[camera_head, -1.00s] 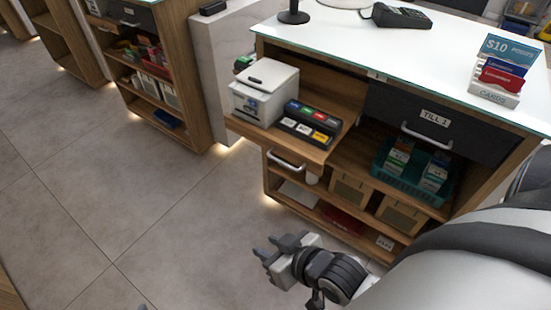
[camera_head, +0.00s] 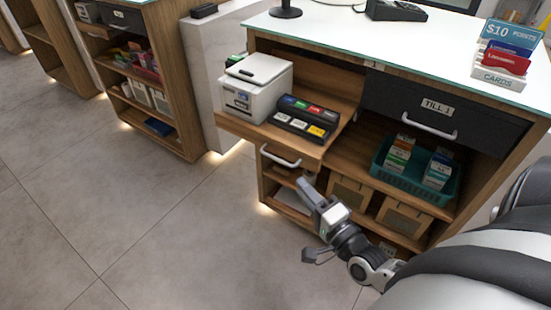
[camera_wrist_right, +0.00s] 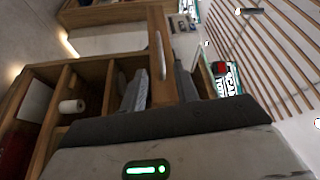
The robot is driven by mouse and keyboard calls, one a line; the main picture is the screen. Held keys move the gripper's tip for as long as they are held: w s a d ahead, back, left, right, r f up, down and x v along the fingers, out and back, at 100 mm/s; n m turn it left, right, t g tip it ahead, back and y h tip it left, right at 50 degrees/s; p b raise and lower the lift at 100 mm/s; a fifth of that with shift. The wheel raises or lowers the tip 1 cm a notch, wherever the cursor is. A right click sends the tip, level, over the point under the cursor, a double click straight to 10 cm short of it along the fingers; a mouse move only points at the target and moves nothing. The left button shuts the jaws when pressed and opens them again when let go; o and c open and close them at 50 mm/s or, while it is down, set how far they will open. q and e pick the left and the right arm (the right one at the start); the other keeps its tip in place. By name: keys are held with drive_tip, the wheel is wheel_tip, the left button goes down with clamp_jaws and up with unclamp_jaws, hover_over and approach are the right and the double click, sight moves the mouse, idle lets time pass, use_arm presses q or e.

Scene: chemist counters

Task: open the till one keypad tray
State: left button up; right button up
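The till one keypad tray (camera_head: 243,128) is a wooden shelf at the left of the counter, with a white printer (camera_head: 254,88) and a black keypad (camera_head: 305,118) on it. Its front edge stands out past the cabinet. A pale bar handle (camera_head: 280,157) is on its front. My right gripper (camera_head: 307,186) is just below and right of the handle, apart from it. In the right wrist view its two grey fingers (camera_wrist_right: 161,88) are spread, with the wooden front between them in the picture and the handle (camera_wrist_right: 160,55) ahead. My left gripper is not in view.
Right of the tray are the dark TILL 1 drawer (camera_head: 437,107) and a teal basket (camera_head: 413,188) of boxes. Lower shelves hold wooden bins (camera_head: 349,193). Another counter (camera_head: 160,75) stands at the left. The floor in front is clear.

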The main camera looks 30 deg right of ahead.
sight(275, 157)
drive_tip(key=w, duration=1.2)
drive_tip(key=shift+a+r, duration=0.1)
drive_tip(key=shift+r, duration=0.3)
